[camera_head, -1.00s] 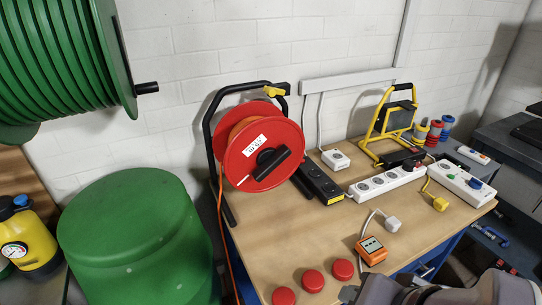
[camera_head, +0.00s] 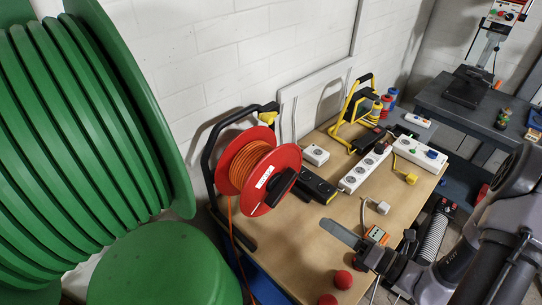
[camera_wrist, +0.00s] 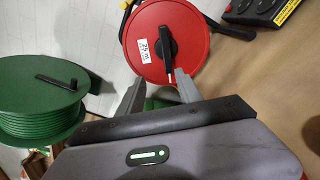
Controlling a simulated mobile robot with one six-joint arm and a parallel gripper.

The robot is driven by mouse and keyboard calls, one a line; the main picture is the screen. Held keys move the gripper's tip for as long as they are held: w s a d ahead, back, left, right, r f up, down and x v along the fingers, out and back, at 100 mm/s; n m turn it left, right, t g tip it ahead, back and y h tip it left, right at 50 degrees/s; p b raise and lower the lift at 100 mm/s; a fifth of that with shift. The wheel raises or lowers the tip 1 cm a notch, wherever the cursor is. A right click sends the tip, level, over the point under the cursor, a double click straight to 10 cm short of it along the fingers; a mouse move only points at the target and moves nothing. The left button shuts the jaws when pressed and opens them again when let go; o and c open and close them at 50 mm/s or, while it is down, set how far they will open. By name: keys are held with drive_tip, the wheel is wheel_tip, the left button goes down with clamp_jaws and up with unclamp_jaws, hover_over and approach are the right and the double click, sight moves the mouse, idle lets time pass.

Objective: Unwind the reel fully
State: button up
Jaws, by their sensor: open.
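The red reel (camera_head: 276,167) hangs in a black tubular stand (camera_head: 207,150) on the workbench, with orange cable (camera_head: 247,163) wound between its flanges. A black crank handle (camera_head: 281,186) sits on the reel's front face near a white label; its lever (camera_wrist: 169,56) points downward in the wrist view. Orange cable hangs from the reel over the bench's left edge. My gripper (camera_wrist: 160,89) is open and empty, its grey fingers spread just below the reel in the wrist view. In the head view one finger (camera_head: 340,233) shows to the reel's lower right, apart from it.
A large green hose reel (camera_head: 90,120) and a green drum (camera_head: 160,265) stand at left. Power strips (camera_head: 365,168), a yellow work-light stand (camera_head: 338,115) and an orange meter (camera_head: 376,234) occupy the bench (camera_head: 290,245). Red buttons (camera_head: 343,280) lie near its front. Bare bench lies before the reel.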

drive_tip(key=m+t, duration=0.1)
drive_tip(key=b, duration=0.2)
approach(287, 190)
drive_tip(key=shift+m+h, duration=0.3)
drive_tip(key=x, duration=1)
drive_tip(key=shift+s+a+r, duration=0.1)
drive_tip(key=shift+a+r, duration=0.05)
drive_tip(key=shift+r, duration=0.25)
drive_tip(key=shift+c, duration=0.2)
clamp_jaws()
